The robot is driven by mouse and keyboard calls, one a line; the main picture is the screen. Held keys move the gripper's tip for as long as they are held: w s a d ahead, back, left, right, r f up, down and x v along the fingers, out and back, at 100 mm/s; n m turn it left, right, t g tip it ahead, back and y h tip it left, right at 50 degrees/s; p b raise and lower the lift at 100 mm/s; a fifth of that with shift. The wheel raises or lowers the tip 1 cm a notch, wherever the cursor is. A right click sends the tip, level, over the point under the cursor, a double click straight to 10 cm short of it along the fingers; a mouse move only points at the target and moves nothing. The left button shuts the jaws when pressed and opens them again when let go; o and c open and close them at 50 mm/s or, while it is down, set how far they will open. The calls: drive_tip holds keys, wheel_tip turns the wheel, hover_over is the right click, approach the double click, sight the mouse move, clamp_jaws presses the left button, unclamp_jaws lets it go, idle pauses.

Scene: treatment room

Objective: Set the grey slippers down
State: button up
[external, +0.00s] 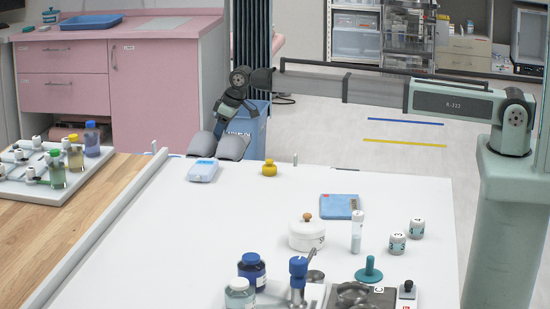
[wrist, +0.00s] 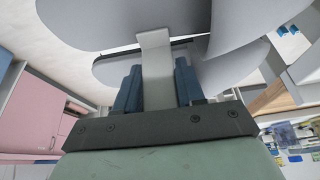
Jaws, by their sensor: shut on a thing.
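The grey slippers (external: 233,147) are at the far edge of the white table (external: 255,210), side by side, just behind a light blue device. My gripper (external: 222,122) is above and behind them, reaching in from the right. In the wrist view, my gripper (wrist: 160,85) has its blue fingers shut on a pale strip joined to the slippers (wrist: 120,25), whose grey soles fill the top of the picture. I cannot tell whether the slippers touch the table.
The light blue device (external: 202,170) lies close in front of the slippers, and a yellow pot (external: 269,168) stands to their right. A blue bin (external: 247,127) is behind. Bottles, jars and a blue pad (external: 341,206) occupy the table's near and right parts; its left middle is clear.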

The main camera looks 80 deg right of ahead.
wheel_tip(320, 180, up, 20)
drive_tip(key=s+a+n+y, duration=0.25)
drive_tip(key=a+n, duration=0.25)
drive_tip(key=a, duration=2.7)
drive_tip(key=s+a+n, duration=0.1)
drive_tip(key=s+a, duration=0.3)
drive_tip(key=a, duration=0.5)
drive_tip(key=s+a+n+g, duration=0.15)
drive_tip(key=s+a, duration=0.25)
drive_tip(key=a, duration=0.5)
drive_tip(key=s+a+n, duration=0.2)
drive_tip(key=s+a, duration=0.2)
drive_tip(key=a, duration=0.5)
drive_tip(key=shift+y, duration=0.45)
drive_tip(key=shift+w+d+f, duration=0.1)
drive_tip(key=shift+w+f, duration=0.05)
drive_tip(key=shift+f, duration=3.7)
drive_tip(key=shift+w+d+f, duration=0.1)
drive_tip(key=shift+w+f, duration=0.05)
drive_tip(key=shift+f, duration=3.65)
drive_tip(key=shift+f, duration=0.1)
drive_tip(key=o, duration=1.2)
